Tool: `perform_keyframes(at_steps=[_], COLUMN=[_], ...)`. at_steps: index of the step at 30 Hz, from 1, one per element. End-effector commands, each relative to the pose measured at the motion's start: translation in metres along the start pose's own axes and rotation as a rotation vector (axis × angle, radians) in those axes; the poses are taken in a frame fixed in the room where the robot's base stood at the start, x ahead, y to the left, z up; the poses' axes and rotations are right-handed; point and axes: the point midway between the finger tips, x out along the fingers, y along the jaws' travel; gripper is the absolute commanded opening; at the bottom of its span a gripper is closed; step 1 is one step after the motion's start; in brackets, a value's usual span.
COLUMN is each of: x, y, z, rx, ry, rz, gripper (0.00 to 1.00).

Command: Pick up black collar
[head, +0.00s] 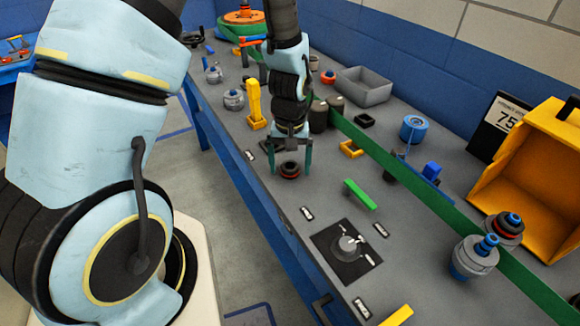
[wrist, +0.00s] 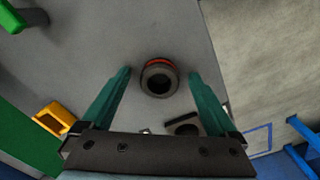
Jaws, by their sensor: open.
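The black collar (wrist: 159,78) is a short dark ring with a red band, standing on the grey bench top. In the head view the collar (head: 290,170) sits below and between my fingers. My gripper (head: 291,165) points down over it with its two teal fingers apart. In the wrist view my gripper (wrist: 159,76) is open, with one finger on each side of the collar and a gap on both sides. Nothing is held. I cannot tell exactly how high the fingertips are above the bench.
A yellow upright handle (head: 254,104) stands left of my gripper. A green bar (head: 360,194) and a black dial plate (head: 346,252) lie nearer. A small black square frame (wrist: 183,124) and a yellow bracket (wrist: 54,118) are close by. The bench edge runs along the left.

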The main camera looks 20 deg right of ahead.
Motion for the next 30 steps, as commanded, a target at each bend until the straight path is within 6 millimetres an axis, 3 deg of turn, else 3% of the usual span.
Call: perform_keyframes(at_steps=[5,30], x=[0.0001,-0.0003], y=[0.0001,0.0001], z=[-0.0003,-0.0002], rx=[0.0,0.0], ry=[0.001,0.0], rz=[0.0,0.0], gripper=[0.94,0.0])
